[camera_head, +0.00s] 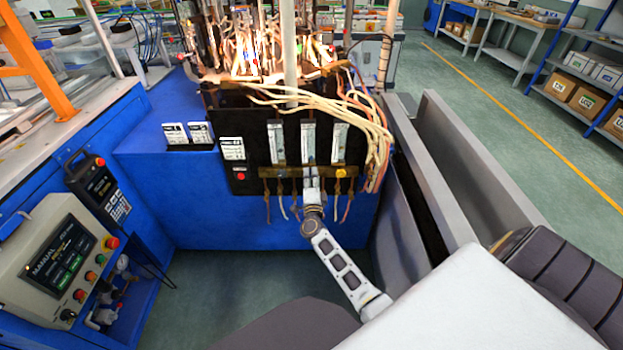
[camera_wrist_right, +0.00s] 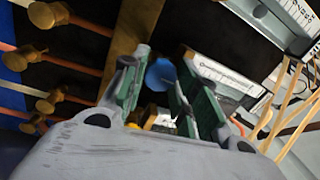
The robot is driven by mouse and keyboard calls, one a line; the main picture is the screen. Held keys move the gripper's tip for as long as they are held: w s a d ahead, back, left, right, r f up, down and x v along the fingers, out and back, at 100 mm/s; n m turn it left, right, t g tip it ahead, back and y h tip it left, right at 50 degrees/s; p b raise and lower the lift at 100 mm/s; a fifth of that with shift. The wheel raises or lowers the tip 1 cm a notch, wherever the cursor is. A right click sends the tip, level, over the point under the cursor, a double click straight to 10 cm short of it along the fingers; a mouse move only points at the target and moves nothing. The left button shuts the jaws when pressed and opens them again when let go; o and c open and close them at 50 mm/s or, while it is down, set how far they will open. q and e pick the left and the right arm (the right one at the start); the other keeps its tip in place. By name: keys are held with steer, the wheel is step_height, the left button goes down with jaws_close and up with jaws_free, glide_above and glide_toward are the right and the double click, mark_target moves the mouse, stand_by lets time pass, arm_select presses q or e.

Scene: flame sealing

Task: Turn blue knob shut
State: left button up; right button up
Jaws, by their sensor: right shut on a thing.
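The blue knob (camera_wrist_right: 160,74) is in the middle of the right wrist view, between the two green-padded fingers of my right gripper (camera_wrist_right: 158,88). The fingers are shut on it. In the head view my right gripper (camera_head: 312,183) reaches the lower front of the black panel (camera_head: 254,132), at the brass strip below the middle flow meter (camera_head: 308,142). It hides the blue knob there. My left gripper is in neither view.
Other flow meters (camera_head: 276,143) stand beside the middle one. Brass fittings (camera_wrist_right: 49,52) with hoses lie close to the fingers. Pale hoses (camera_head: 372,118) hang at the panel's right. Flames (camera_head: 245,58) burn above. A control box (camera_head: 60,258) stands at the left.

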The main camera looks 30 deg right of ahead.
steer(key=o, duration=0.6)
steer(key=shift+f, duration=0.1)
steer(key=o, duration=0.4)
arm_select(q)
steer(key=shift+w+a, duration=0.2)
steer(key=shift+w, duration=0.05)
arm_select(e)
steer(key=shift+o, duration=0.2)
steer(key=v, duration=1.2)
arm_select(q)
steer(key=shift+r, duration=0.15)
arm_select(e)
steer(key=shift+f, duration=0.1)
